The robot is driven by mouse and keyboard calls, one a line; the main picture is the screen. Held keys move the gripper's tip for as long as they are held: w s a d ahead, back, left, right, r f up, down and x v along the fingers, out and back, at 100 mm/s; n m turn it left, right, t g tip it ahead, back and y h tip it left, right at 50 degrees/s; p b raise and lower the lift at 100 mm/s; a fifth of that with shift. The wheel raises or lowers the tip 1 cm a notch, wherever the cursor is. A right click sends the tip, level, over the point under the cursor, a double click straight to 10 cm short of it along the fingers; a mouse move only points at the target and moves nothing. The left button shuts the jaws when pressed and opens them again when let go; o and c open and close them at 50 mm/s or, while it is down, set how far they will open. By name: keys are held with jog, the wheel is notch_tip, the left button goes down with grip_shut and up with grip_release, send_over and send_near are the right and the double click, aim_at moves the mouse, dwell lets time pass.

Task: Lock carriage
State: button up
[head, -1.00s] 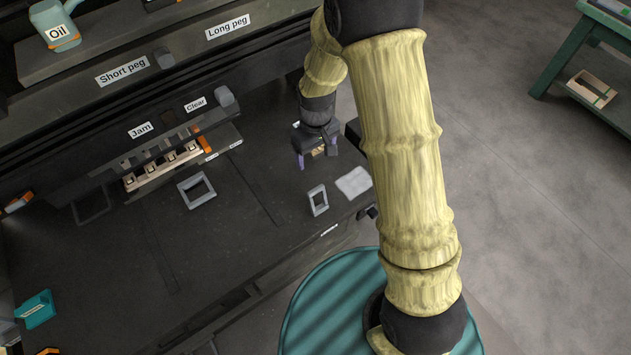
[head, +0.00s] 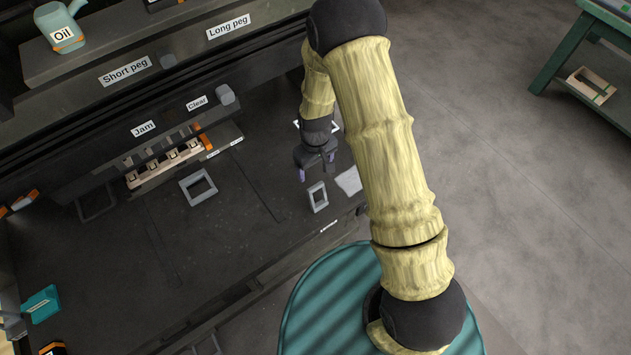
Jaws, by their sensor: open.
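A pale wooden carriage-like piece (head: 150,176) with several dark-topped blocks sits under the dark rail at the back of the bench, left of centre. An orange part (head: 206,142) is at its right end. It cannot be made out whether this part is a latch. My gripper (head: 316,175) hangs over the right part of the bench, well to the right of the wooden piece. Its purple-tipped fingers are apart, and nothing shows between them.
Grey square frames (head: 198,187) and (head: 317,197) and a light grey plate (head: 348,181) lie on the dark bench. Labelled shelves with an oil can (head: 58,28) rise behind. A teal box (head: 41,304) stands front left. The bench middle is clear.

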aim_at(316, 186)
notch_tip(316, 186, down, 10)
jog(key=p, duration=0.2)
jog(key=shift+p, duration=0.35)
